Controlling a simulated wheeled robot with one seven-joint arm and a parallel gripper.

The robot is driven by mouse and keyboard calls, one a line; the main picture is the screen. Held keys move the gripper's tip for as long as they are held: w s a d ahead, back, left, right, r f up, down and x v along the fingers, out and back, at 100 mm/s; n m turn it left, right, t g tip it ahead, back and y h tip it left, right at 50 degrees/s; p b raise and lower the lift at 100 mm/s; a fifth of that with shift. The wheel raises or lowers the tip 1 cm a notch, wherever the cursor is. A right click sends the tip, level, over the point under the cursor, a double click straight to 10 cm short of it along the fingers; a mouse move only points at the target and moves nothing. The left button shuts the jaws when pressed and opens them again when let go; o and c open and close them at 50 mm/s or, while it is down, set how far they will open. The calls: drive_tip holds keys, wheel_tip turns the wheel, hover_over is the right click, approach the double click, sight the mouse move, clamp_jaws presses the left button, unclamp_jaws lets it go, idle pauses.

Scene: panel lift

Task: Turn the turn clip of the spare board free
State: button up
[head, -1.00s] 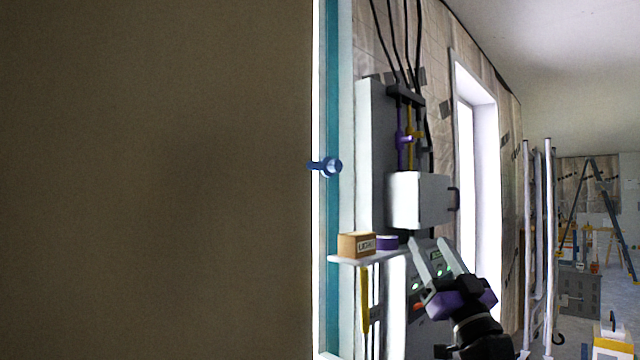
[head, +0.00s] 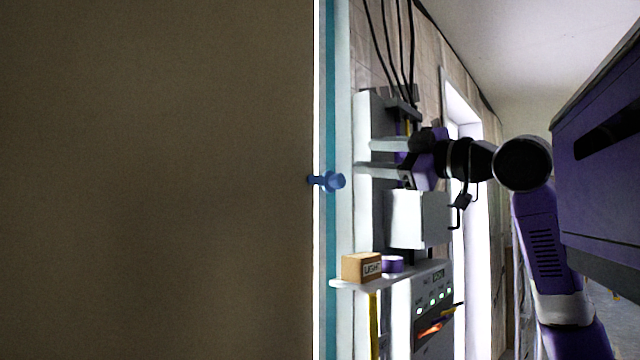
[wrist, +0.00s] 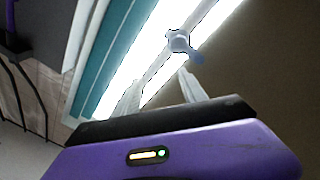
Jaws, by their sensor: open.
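The blue turn clip (head: 328,181) sits on the edge between the large brown board (head: 160,180) and the white and teal frame strip (head: 331,80). In the wrist view the clip (wrist: 180,42) shows as a round knob with a short lever, just beyond my fingertips. My gripper (head: 362,156) is open and empty, to the right of the clip and a little above it, fingers pointing left toward it. In the wrist view my gripper (wrist: 158,88) shows two pale fingers apart. A gap remains between fingertips and clip.
A shelf (head: 350,284) below holds a box marked LIGHT (head: 362,267) and a purple roll (head: 392,264). A grey box (head: 418,217) stands out from the wall under my gripper. Black cables (head: 390,45) run above it.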

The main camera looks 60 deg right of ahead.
sight(342, 180)
drive_tip(key=shift+n+g+y, duration=0.5)
drive_tip(key=shift+g+y, duration=0.1)
drive_tip(key=shift+g, duration=0.2)
drive_tip(key=shift+w+d+f+p, duration=0.3)
drive_tip(key=shift+w+f, duration=0.35)
drive_tip(key=shift+w, duration=0.75)
drive_tip(key=shift+w+d+f+p, duration=0.1)
drive_tip(key=shift+w+d+f, duration=0.45)
drive_tip(key=shift+w, duration=0.9)
drive_tip(key=shift+w+d+f+p, duration=0.2)
drive_tip(key=shift+w+f, duration=0.6)
drive_tip(key=shift+w, duration=0.6)
